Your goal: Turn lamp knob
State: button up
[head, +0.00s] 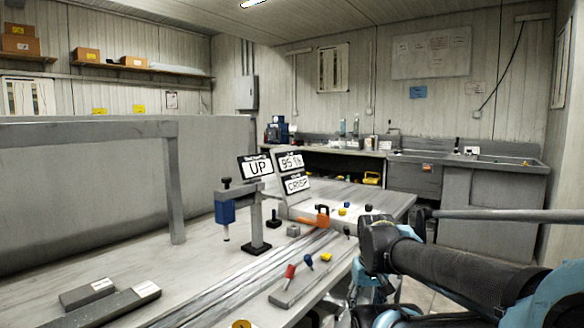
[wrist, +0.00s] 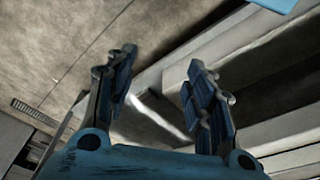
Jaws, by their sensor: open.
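My gripper (wrist: 160,78) is open and empty in the wrist view, its two blue fingers apart over blurred grey surfaces; no knob shows between them. In the head view my arm reaches in from the right beside the bench, and I cannot make out the fingers. On a grey bar at the bench's front edge stand a red knob (head: 290,271), a blue knob (head: 308,262) and a yellow knob (head: 326,257). Farther back, small yellow and blue knobs (head: 342,211) sit on a pale panel. I cannot tell which knob belongs to the lamp.
The bench (head: 190,262) carries rails and a stand with a blue device (head: 226,210). Grey blocks (head: 110,305) lie at front left. A sink counter (head: 480,190) stands at the back right.

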notch_tip(320, 180, up, 31)
jog(key=m+g, duration=0.2)
jog(key=m, duration=0.7)
send_over(342, 210)
jog(key=f, duration=1.7)
jog(key=shift+w+d, duration=0.1)
jog(key=shift+w, duration=0.1)
jog(key=c, duration=1.1)
